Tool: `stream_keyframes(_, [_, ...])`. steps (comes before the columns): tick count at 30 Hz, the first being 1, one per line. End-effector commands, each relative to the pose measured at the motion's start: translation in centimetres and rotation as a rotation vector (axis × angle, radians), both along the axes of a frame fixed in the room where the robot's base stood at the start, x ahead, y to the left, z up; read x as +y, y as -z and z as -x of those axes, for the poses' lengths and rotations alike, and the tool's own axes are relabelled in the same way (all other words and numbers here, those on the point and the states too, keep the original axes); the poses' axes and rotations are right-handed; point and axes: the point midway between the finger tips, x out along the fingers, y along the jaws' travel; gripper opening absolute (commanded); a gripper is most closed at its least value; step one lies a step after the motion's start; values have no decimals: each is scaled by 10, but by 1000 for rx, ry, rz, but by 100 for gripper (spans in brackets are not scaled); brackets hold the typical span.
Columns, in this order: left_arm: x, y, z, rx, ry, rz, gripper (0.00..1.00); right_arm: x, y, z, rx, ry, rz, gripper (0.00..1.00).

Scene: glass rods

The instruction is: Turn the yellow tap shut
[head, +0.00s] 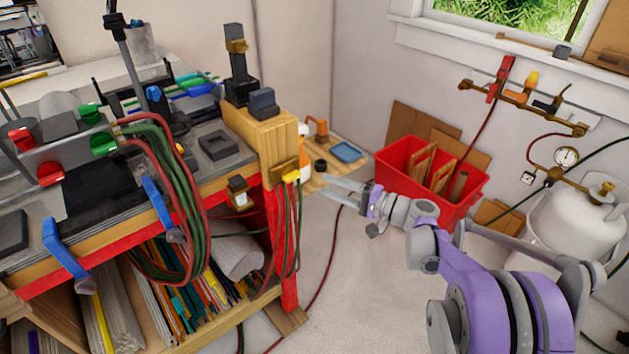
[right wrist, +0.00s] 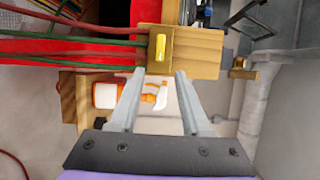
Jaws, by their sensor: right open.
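The yellow tap (head: 291,176) is a small yellow lever on a brass block at the front corner of the workbench, with red and green hoses hanging below it. In the right wrist view the yellow lever (right wrist: 161,46) lies crosswise to the hoses, just beyond and between my fingertips. My right gripper (head: 328,186) is open and empty, to the right of the tap in the head view and pointing towards it. The right wrist view also shows its two spread fingers (right wrist: 160,73) short of the brass block. My left gripper is not in view.
The wooden bench post (head: 265,140) stands directly behind the tap. A red crate (head: 430,165) stands beyond my right arm, and a white gas cylinder (head: 575,220) stands at right. A spray bottle (right wrist: 105,96) is near the fingers in the wrist view. The floor in front is mostly clear.

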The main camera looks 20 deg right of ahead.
Motion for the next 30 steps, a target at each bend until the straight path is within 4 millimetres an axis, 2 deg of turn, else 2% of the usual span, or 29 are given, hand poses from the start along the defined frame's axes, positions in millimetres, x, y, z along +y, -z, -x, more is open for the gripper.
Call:
stream_keyframes(3, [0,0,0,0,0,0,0,-13,0,14,0,2,0,48])
stream_keyframes(7, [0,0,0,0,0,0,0,-19,0,21,1,1,-1,48])
stream_keyframes(23, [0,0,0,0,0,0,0,-20,0,23,1,-1,0,48])
stream_keyframes(26, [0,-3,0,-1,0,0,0,-8,-1,27,23,-13,29,48])
stream_keyframes(29, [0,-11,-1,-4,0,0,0,23,0,41,86,-50,120,48])
stream_keyframes(30, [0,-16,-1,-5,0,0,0,39,1,51,121,-68,176,48])
